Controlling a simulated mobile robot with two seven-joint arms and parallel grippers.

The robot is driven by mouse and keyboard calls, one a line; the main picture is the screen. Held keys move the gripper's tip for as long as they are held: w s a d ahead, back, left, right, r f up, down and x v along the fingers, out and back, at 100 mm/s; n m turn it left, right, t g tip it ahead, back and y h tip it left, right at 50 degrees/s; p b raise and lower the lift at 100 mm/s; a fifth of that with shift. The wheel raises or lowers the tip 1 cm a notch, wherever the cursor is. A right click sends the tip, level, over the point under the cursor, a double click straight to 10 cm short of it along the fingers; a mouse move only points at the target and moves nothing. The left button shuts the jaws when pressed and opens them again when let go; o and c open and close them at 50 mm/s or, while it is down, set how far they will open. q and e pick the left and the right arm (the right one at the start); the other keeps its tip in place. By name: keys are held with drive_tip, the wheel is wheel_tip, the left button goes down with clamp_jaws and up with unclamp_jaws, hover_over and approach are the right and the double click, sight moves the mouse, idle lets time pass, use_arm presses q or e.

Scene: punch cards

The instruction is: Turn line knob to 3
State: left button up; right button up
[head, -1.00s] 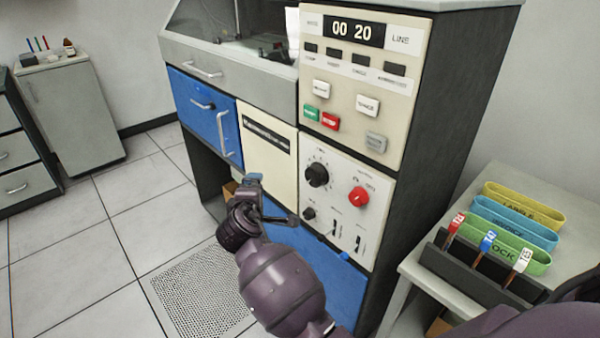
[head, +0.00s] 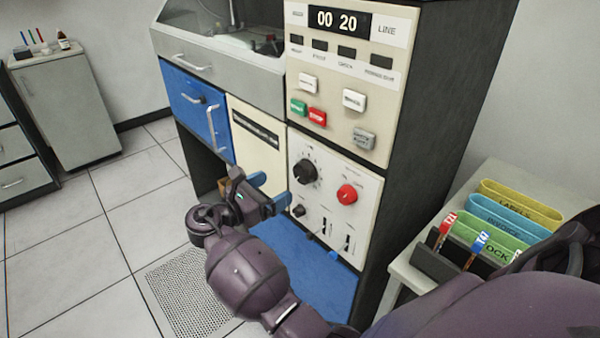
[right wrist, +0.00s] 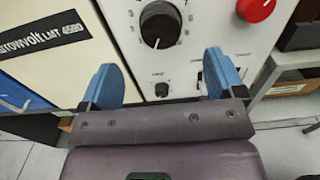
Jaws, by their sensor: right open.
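The control panel (head: 362,180) carries a large black knob (head: 305,172) with a white pointer line and a numbered dial. It also shows at the top of the right wrist view (right wrist: 160,25), its pointer directed downward. A small black knob (head: 298,210) sits below it; their labels are too small to read. The display (head: 339,21) reads 00 20, with LINE printed beside it. My right gripper (head: 269,191) is open and empty, in front of the panel at lower left of the large knob. In the right wrist view its blue fingers (right wrist: 160,78) stand apart below that knob. My left gripper is out of view.
A red knob (head: 347,194) is right of the black one, with slide switches (head: 347,243) below. Several push buttons (head: 317,116) are above. A blue drawer handle (head: 216,129) lies left. A side table (head: 413,279) with coloured bins stands right.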

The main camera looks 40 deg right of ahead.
sight(300, 173)
drive_tip(key=d, duration=0.8)
drive_tip(key=shift+w+f+b, duration=0.1)
drive_tip(key=shift+w+b, duration=0.2)
drive_tip(key=shift+b, duration=0.05)
drive_tip(key=shift+d, duration=0.6)
drive_tip(key=c, duration=0.9)
